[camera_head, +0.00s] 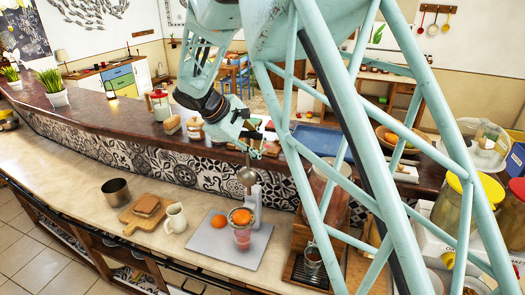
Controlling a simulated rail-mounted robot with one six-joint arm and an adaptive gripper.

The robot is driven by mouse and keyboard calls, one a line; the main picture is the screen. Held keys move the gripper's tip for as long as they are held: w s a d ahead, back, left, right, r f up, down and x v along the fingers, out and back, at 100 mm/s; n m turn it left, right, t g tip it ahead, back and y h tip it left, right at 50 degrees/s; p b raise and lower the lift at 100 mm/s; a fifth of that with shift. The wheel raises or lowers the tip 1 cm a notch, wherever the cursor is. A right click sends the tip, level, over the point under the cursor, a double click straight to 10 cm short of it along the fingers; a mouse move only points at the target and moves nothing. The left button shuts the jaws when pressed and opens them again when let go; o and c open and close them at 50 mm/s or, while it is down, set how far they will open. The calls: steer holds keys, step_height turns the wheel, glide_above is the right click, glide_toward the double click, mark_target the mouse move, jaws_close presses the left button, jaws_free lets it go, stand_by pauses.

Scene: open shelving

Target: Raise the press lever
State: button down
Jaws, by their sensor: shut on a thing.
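The white citrus press (255,205) stands on a light grey board (205,240) on the counter. Its round metal pressing cup (246,177) is raised above an orange half (241,216) in the lower bowl. A glass with reddish juice (242,238) sits under the bowl. My gripper (256,150) is just above the press, shut on the press lever. The lever is tiny here and mostly hidden by the fingers, so its exact angle is hard to tell.
A whole orange (219,221) lies left of the press. A white jug (175,218), a wooden board (132,222) with bread and a metal pot (117,191) stand farther left. The raised bar ledge with jars runs behind. My arm covers much of the right side.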

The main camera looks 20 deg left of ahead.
steer(key=shift+a, duration=0.45)
steer(key=c, duration=2.6)
jaws_free()
steer(key=shift+a+f, duration=0.1)
steer(key=shift+a, duration=0.1)
steer(key=shift+c, duration=0.2)
steer(key=shift+d, duration=0.1)
